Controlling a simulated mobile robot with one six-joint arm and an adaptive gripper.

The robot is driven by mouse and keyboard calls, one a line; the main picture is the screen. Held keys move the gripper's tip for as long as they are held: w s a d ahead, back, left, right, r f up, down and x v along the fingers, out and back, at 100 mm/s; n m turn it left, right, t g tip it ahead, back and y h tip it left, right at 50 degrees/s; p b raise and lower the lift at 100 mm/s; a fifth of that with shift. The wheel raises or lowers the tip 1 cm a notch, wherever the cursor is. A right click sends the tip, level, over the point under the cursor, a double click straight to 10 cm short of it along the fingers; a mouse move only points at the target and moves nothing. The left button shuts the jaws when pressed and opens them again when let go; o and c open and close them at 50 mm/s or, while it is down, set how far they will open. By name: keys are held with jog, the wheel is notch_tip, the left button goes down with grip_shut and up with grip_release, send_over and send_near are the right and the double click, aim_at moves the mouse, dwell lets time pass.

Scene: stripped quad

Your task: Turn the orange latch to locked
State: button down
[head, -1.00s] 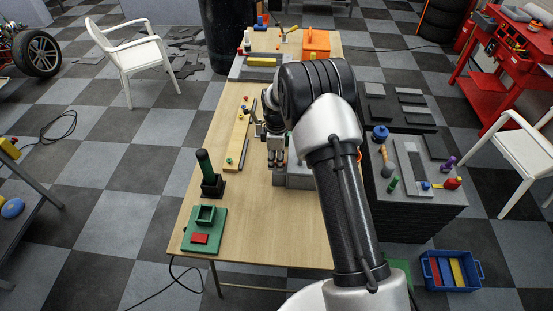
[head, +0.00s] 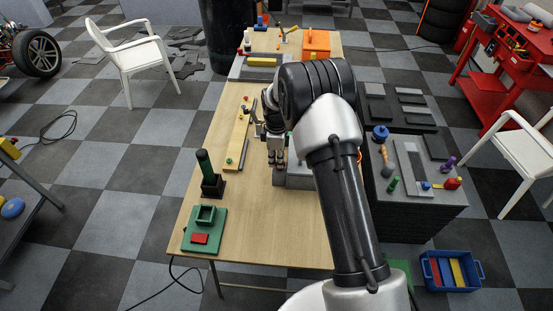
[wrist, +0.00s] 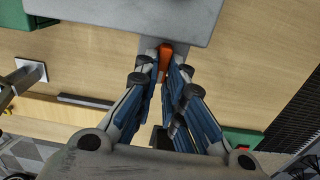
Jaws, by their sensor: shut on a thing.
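The orange latch (wrist: 166,58) shows in the wrist view as a small upright orange piece between my fingertips, against a grey block (wrist: 130,12). My gripper (wrist: 163,74) is shut on it, with one finger on each side. Only part of the latch is visible; its pivot and any lock marking are hidden. In the head view, my gripper (head: 277,160) points down beside the grey block (head: 300,176) on the wooden table, and the latch is hidden there behind my gripper and arm.
A yellow bar (head: 237,140) and a dark rod lie left of my gripper. A green cylinder in a black holder (head: 213,186) and a green plate (head: 213,240) with a red block stand nearer. Bare wood (head: 255,215) lies in front of the grey block.

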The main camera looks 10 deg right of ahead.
jog(key=m, duration=0.2)
jog(key=m+b, duration=0.1)
jog(key=m, duration=0.2)
jog(key=shift+w+d+f+m+b, duration=0.15)
jog(key=shift+w+m+b, duration=0.1)
jog(key=shift+m+b, duration=0.15)
jog(key=m, duration=0.4)
jog(key=m+b, duration=0.1)
jog(key=shift+w+d+m, duration=0.1)
jog(key=shift+d+m, duration=0.15)
jog(key=shift+m, duration=0.15)
jog(key=c, duration=1.7)
grip_release()
jog(key=shift+r, duration=4.15)
